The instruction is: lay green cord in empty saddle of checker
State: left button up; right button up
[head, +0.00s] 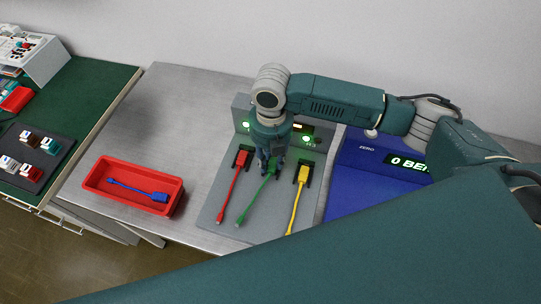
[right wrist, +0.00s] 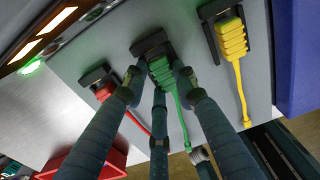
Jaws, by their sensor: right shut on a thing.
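The grey checker (head: 275,218) lies on the metal bench with three dark saddles in a row. The green cord (head: 251,200) lies along the middle, its connector end at the middle saddle (right wrist: 148,44) and its tail toward the front. My right gripper (head: 270,170) points down over it. In the right wrist view its fingers are shut around the green connector (right wrist: 162,74), which meets the dark saddle; whether it is fully seated I cannot tell. The red cord (head: 233,187) sits in the left saddle, the yellow cord (head: 297,198) in the right. My left gripper is out of view.
A red tray (head: 176,200) holding a blue cord (head: 140,190) stands left of the checker. A blue device with a display (head: 350,190) stands close on the right. Green lamps (head: 246,125) glow on the checker's back. Bare bench lies around the tray.

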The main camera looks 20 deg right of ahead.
jog(key=shift+f, duration=0.2)
jog(key=o, duration=1.2)
jog(key=r, duration=1.2)
jog(key=shift+w, duration=0.2)
